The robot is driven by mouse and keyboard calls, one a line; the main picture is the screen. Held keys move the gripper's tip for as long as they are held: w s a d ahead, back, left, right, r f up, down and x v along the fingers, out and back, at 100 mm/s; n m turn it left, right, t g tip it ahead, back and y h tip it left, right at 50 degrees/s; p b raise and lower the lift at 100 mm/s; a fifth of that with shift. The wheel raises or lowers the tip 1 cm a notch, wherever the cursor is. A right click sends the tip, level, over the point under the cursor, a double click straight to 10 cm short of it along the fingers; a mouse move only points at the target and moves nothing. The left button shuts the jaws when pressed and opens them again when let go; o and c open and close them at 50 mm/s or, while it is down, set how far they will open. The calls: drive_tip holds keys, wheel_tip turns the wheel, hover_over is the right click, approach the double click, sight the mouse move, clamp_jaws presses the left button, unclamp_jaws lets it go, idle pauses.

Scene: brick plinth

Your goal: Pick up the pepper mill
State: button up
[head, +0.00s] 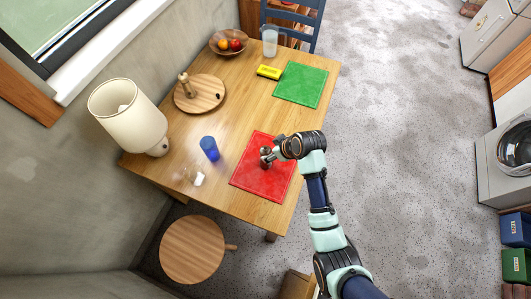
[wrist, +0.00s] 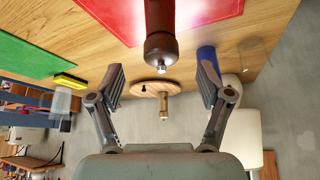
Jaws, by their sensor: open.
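The pepper mill is a dark brown turned body (wrist: 161,40) with a small silver knob at its end, in the top middle of the wrist view. It appears to stand on the red mat (wrist: 95,12). My gripper (wrist: 161,80) is open and empty, with its fingers apart on either side of the mill's line. The mill's knob end lies near the gap between the fingertips, and neither finger touches it. In the head view my gripper (head: 267,156) is over the red mat (head: 250,183), and I cannot clearly make out the mill there.
A blue cup (head: 209,147) and a clear glass (head: 196,178) stand left of the red mat. A lamp (head: 128,116), round board (head: 206,100), yellow sponge (head: 269,72), green mat (head: 302,84), fruit bowl (head: 228,42) and another glass (head: 270,40) are also on the table.

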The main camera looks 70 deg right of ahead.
sight(267, 151)
drive_tip(key=x, duration=0.7)
drive_tip(key=shift+w, duration=0.25)
drive_tip(key=shift+r, duration=0.1)
clamp_jaws()
